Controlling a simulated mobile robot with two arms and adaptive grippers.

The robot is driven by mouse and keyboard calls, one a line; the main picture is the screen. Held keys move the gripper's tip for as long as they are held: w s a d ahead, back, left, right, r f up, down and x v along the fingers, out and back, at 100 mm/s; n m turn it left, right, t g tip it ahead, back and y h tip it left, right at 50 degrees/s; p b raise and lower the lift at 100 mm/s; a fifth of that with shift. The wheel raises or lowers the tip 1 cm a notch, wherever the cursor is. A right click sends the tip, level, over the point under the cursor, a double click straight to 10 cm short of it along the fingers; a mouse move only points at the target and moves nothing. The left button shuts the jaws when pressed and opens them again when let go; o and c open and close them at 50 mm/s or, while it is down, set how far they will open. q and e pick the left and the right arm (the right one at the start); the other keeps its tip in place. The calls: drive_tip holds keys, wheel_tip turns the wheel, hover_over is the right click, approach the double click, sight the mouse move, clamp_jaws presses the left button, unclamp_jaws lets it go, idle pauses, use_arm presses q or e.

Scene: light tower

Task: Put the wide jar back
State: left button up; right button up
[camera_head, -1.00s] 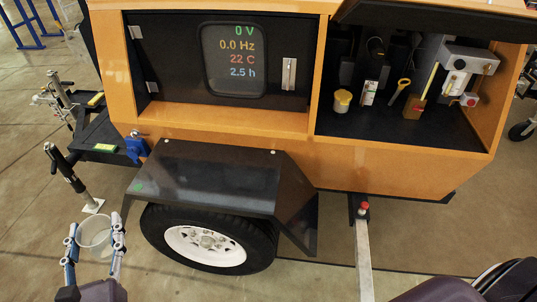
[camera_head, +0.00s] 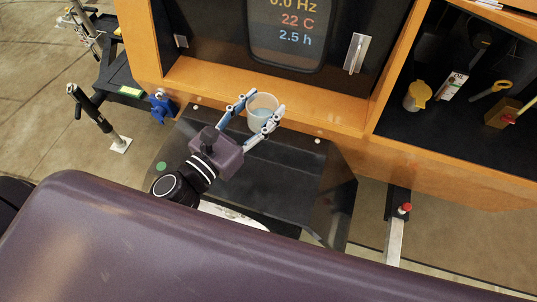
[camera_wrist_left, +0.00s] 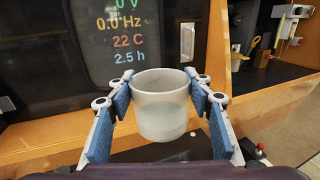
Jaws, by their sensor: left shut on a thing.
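The wide jar (camera_head: 262,105) is a pale translucent cup-like jar, upright, between the fingers of my left gripper (camera_head: 256,113). In the left wrist view the jar (camera_wrist_left: 161,106) fills the space between the two blue finger pads of the left gripper (camera_wrist_left: 162,105), which is shut on it. The jar is above the black fender (camera_head: 300,183), in front of the orange ledge (camera_head: 290,94) below the display panel. My right gripper is not in view.
An open compartment at right holds a yellow-lidded jar (camera_head: 417,96), a white-labelled item (camera_head: 453,86), a yellow-handled tool (camera_head: 490,90) and a wooden block (camera_head: 502,113). A door handle (camera_head: 356,53) sits right of the display (camera_head: 291,30). A red-topped post (camera_head: 403,209) stands lower right.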

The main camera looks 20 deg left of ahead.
use_arm(q)
drive_tip(key=shift+d+r+h, duration=0.1)
drive_tip(key=shift+d+h, duration=0.1)
drive_tip(key=shift+h, duration=0.1)
drive_tip(key=shift+s+d+f+m, duration=0.1)
drive_tip(key=shift+f+m, duration=0.2)
drive_tip(key=f+b, duration=0.1)
drive_tip(key=f, duration=0.2)
drive_tip(key=f+b, duration=0.1)
drive_tip(key=f, duration=0.1)
drive_tip(key=shift+s+f, duration=0.2)
drive_tip(key=shift+f, duration=0.2)
drive_tip(key=shift+w+d+f+b, duration=0.1)
drive_tip(key=shift+f+b, duration=1.05)
drive_tip(key=shift+f, duration=5.6)
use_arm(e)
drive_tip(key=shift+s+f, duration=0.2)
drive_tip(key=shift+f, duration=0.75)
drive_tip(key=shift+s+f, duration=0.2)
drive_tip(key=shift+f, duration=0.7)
use_arm(q)
drive_tip(key=shift+f, duration=0.15)
drive_tip(key=o, duration=1.3)
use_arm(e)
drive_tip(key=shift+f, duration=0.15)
